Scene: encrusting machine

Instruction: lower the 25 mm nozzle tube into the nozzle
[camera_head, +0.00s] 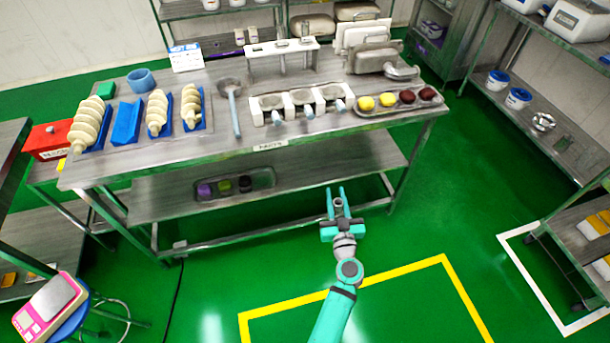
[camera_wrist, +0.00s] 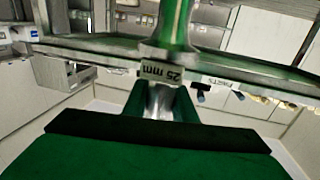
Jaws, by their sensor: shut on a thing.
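My gripper (camera_head: 338,204) is in front of the parts table, over the green floor, with its fingers pointing toward the table. It is shut on the 25 mm nozzle tube (camera_wrist: 158,103), a shiny metal tube. A tag reading "25 mm" shows on it in the wrist view. In the head view only a small grey round part of the tube (camera_head: 338,202) shows between the fingers. Three white holders (camera_head: 258,117) with grey metal pieces stand on the table, well apart from my gripper. I cannot tell which piece is the nozzle.
The steel table (camera_head: 200,85) carries pale screws in blue trays, a white rack (camera_head: 283,48) and a tray of yellow and dark red balls (camera_head: 388,101). Its front edge and lower shelf (camera_head: 300,180) lie ahead of my gripper. Shelving (camera_head: 540,120) stands right.

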